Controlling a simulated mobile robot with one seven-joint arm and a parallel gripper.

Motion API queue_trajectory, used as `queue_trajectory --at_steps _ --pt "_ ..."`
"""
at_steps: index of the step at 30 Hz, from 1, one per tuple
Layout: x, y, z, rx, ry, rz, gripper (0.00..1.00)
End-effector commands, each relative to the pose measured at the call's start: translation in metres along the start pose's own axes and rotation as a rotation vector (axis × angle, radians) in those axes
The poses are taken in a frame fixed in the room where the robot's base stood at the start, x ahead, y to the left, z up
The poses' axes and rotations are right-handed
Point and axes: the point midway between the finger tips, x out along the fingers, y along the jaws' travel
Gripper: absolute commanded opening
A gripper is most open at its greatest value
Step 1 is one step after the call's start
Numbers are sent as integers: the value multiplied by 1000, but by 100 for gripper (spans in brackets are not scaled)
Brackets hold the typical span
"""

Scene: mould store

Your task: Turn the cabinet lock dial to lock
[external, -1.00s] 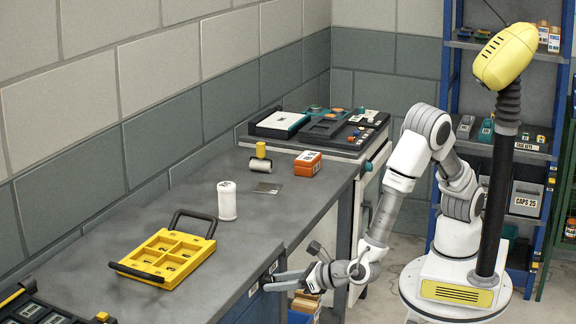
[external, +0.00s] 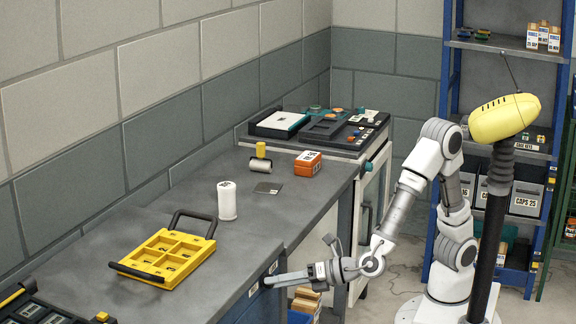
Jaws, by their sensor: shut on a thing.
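My gripper (external: 270,282) is at the front face of the blue cabinet (external: 243,303) under the grey bench, just below the bench edge. Its fingers lie close together, nearly level, and point left at the cabinet front. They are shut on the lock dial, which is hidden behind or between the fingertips. I cannot see which way the dial is turned.
On the bench (external: 265,220) are a yellow tray (external: 168,262) with black handles, a white cylinder (external: 227,201), a spool (external: 260,165) and an orange box (external: 308,163). A blue shelf rack (external: 446,75) stands behind my arm. Boxes (external: 306,300) sit low beside the cabinet.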

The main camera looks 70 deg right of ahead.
Motion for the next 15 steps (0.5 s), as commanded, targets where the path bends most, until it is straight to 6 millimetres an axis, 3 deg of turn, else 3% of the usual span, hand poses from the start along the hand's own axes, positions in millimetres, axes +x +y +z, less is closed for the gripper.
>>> queue_trajectory --at_steps 15 --pt "0 -1 -1 163 3 67 0"
